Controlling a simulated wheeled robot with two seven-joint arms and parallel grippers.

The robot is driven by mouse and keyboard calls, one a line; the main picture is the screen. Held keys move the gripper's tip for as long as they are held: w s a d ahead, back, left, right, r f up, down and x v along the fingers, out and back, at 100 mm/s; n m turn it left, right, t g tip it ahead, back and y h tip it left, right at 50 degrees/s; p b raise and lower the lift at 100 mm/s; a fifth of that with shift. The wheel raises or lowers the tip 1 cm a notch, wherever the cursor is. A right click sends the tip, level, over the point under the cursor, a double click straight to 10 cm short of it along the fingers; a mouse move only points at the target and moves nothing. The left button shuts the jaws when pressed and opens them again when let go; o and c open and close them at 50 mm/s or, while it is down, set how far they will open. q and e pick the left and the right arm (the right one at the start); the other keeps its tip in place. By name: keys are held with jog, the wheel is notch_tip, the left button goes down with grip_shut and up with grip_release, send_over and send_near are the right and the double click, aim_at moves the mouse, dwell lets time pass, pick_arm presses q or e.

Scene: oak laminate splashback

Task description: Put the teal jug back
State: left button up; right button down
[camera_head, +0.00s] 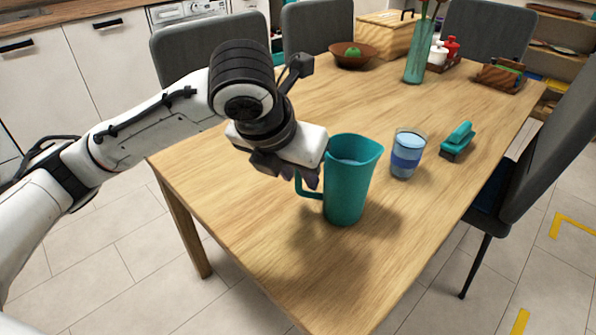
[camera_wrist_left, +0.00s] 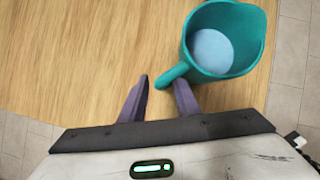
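The teal jug (camera_head: 350,185) stands upright near the front of the wooden table, with pale liquid inside. Its handle points left in the head view, toward my left gripper (camera_head: 308,177). In the left wrist view, the jug (camera_wrist_left: 254,50) is at the upper right. There the two fingers of my left gripper (camera_wrist_left: 161,90) are apart, with the end of the handle between their tips, closer to the right finger. A gap shows between the handle and the left finger. My right gripper is not in view.
A glass of blue liquid (camera_head: 407,155) stands just right of the jug, with a teal-handled brush (camera_head: 458,140) beyond it. A teal vase (camera_head: 416,62), a brown bowl (camera_head: 353,60) and a wooden box (camera_head: 386,36) are farther back. Grey chairs (camera_head: 535,150) surround the table.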

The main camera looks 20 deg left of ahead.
pick_arm(q)
jog(key=shift+r, duration=0.15)
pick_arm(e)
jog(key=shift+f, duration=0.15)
